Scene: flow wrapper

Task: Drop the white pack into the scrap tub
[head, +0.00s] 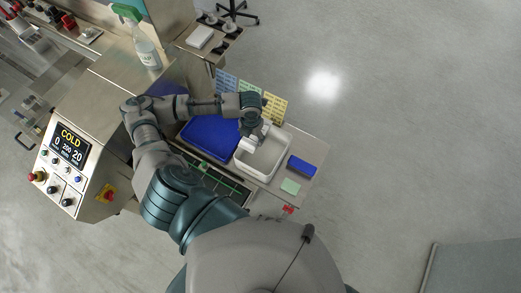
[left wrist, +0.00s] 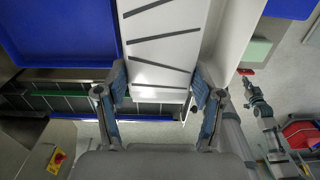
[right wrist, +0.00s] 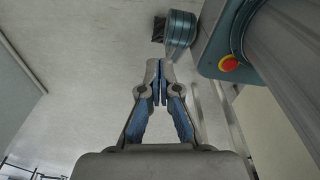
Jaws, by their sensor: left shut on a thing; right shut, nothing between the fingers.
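The white pack, with dark stripes across its face, fills the middle of the left wrist view (left wrist: 165,55). My left gripper (left wrist: 158,82) is shut on it, one finger at each side. In the head view my left gripper (head: 250,130) is over the back left part of the scrap tub, a white open tub (head: 264,158); it mostly hides the pack there. The tub's pale wall (left wrist: 238,30) shows beside the pack in the left wrist view. My right gripper (right wrist: 158,84) is shut and empty, above the grey floor, away from the table.
A blue tray (head: 208,138) lies left of the tub. A dark blue block (head: 302,165) and a pale green pad (head: 290,187) lie right of it. Coloured cards (head: 273,107) stand behind. The machine with a COLD display (head: 70,143) is at left.

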